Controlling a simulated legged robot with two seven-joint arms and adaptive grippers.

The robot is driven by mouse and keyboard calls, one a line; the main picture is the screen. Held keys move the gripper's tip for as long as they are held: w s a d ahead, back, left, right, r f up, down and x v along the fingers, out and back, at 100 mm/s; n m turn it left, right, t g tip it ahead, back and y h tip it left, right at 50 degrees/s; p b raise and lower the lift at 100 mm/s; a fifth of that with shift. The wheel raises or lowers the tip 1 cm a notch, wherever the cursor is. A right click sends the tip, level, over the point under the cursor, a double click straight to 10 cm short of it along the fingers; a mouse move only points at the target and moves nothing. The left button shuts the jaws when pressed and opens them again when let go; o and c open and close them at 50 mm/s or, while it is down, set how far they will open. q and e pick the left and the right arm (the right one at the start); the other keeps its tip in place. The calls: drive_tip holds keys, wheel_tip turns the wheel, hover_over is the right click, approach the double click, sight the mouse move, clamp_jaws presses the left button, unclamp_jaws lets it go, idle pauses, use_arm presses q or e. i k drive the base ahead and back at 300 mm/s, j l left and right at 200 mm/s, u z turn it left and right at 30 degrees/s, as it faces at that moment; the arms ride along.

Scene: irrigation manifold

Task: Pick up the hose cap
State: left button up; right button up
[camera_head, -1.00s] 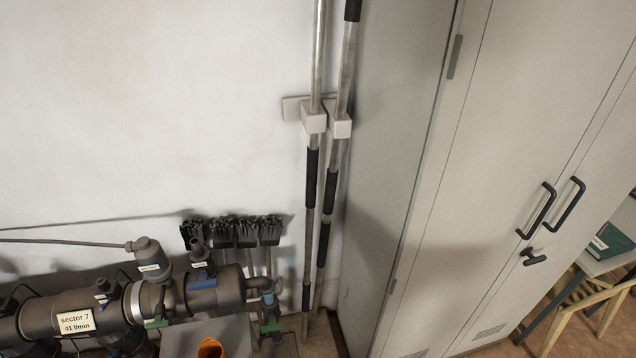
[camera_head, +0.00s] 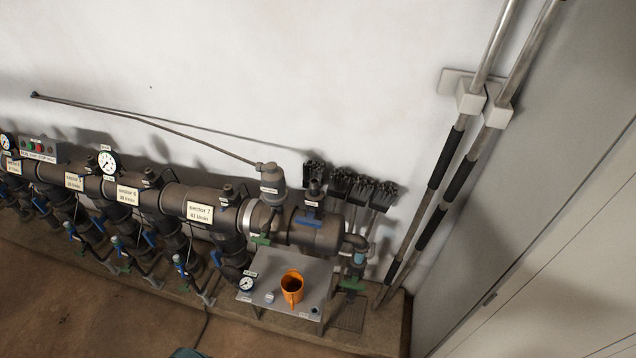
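A small grey table (camera_head: 262,263) stands below the right end of the pipe manifold. A small pale round piece (camera_head: 269,297) lies near its front edge, and a small dark blue round piece (camera_head: 315,310) is at its front right corner. Either could be the hose cap; they are too small to tell. An orange jug (camera_head: 291,287) stands on the table between them.
The dark manifold (camera_head: 176,198) with gauges, valves and sector labels runs along the wall to the left. Brushes (camera_head: 350,190) and two long poles (camera_head: 440,170) stand right of it, beside a grey cabinet (camera_head: 540,240). Brown floor (camera_head: 60,300) is open at lower left.

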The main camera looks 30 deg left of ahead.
sight(269, 297)
drive_tip(key=j+u, duration=0.1)
drive_tip(key=u, duration=0.4)
drive_tip(key=j+u, duration=0.1)
drive_tip(key=u, duration=0.35)
drive_tip(key=j+u, duration=0.1)
drive_tip(key=u, duration=0.4)
